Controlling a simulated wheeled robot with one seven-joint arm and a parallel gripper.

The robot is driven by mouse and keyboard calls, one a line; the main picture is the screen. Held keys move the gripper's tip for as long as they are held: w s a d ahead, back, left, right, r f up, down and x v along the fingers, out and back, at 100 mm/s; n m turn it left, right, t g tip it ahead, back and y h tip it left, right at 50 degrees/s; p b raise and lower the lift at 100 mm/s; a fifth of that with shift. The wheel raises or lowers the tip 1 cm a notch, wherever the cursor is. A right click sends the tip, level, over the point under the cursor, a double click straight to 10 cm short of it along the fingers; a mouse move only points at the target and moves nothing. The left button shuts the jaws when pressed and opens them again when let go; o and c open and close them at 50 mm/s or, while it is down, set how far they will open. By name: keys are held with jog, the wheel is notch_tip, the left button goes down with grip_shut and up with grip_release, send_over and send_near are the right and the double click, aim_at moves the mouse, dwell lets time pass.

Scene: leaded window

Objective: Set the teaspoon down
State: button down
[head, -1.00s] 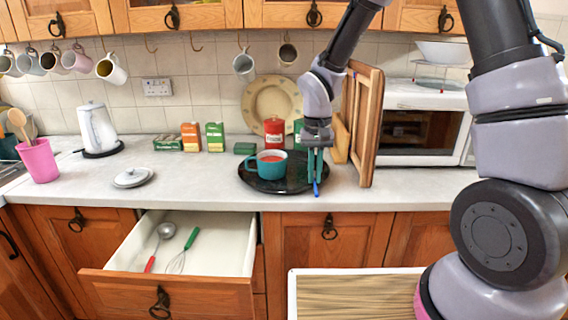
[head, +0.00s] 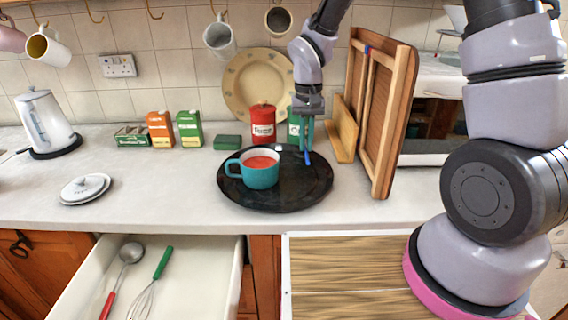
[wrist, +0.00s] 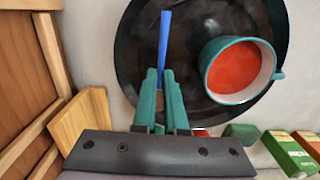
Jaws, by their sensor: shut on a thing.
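My gripper (head: 306,138) is shut on the teaspoon (head: 308,159), of which only a blue length shows below the green fingers. In the wrist view the blue teaspoon (wrist: 164,38) sticks out beyond the fingertips (wrist: 161,76), over the black round tray (wrist: 140,45). In the head view it is over the right part of the tray (head: 290,202); I cannot tell whether it touches. A teal mug (head: 258,177) with red liquid stands on the tray, left of my gripper, apart from it. The spoon's other end is hidden.
A wooden frame (head: 382,110) and a wooden board (head: 342,130) stand close to the right of my gripper. A red canister (head: 263,124) and a green box (head: 228,142) stand behind the tray. An open drawer (head: 220,262) holds a ladle and whisk. The left counter front is mostly clear.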

aim_at(304, 179)
notch_tip(304, 179, down, 9)
jog(key=shift+f, duration=0.1)
dwell(0.3)
jog(key=shift+f, duration=0.1)
jog(key=c, duration=1)
grip_release()
jog(key=r, duration=1.2)
jog(key=shift+w+r, duration=0.15)
jog(key=shift+w, duration=0.05)
jog(key=shift+s, duration=0.1)
